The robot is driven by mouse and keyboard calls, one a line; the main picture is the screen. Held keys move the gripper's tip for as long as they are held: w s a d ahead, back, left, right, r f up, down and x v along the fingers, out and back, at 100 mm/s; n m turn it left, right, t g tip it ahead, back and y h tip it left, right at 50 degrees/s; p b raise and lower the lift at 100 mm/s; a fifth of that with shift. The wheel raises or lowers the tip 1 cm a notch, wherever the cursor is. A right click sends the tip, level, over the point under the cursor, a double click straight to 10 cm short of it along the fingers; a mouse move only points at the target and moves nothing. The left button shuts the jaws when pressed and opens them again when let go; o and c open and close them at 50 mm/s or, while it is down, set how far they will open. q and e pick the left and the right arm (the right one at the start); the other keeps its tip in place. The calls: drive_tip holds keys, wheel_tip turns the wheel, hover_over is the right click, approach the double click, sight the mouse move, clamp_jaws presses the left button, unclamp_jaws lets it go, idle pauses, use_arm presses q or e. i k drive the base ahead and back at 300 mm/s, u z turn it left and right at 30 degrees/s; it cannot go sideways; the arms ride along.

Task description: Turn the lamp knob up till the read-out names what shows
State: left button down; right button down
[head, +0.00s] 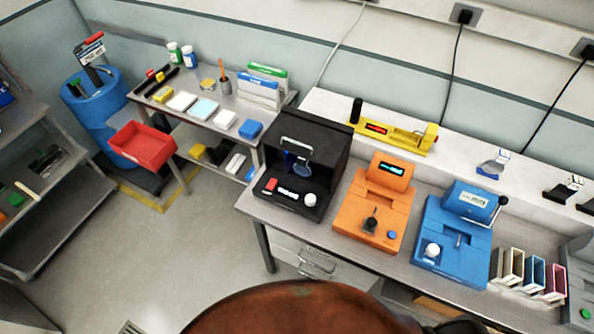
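Something bluish and rounded, perhaps a lamp or a flask, shows inside the dark chamber. On its sloped front panel are a red switch (271,184), a small lit read-out (288,191) and a white round knob (310,199). The read-out's characters are too small to read, and the knob's setting cannot be told. Neither of my grippers can be made out in the head view, and nothing is touching the knob.
An orange unit (361,207) with a cyan display and a blue unit (448,262) with a white knob stand right of the box. A yellow device (414,142) is on the ledge behind. Several coloured frames (534,268) stand further right. A side table (203,122) is left.

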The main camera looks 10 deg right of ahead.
sight(310, 200)
drive_tip(key=k, duration=0.5)
drive_tip(key=u, duration=1.7)
drive_tip(key=i, duration=1)
drive_tip(key=z, duration=1.85)
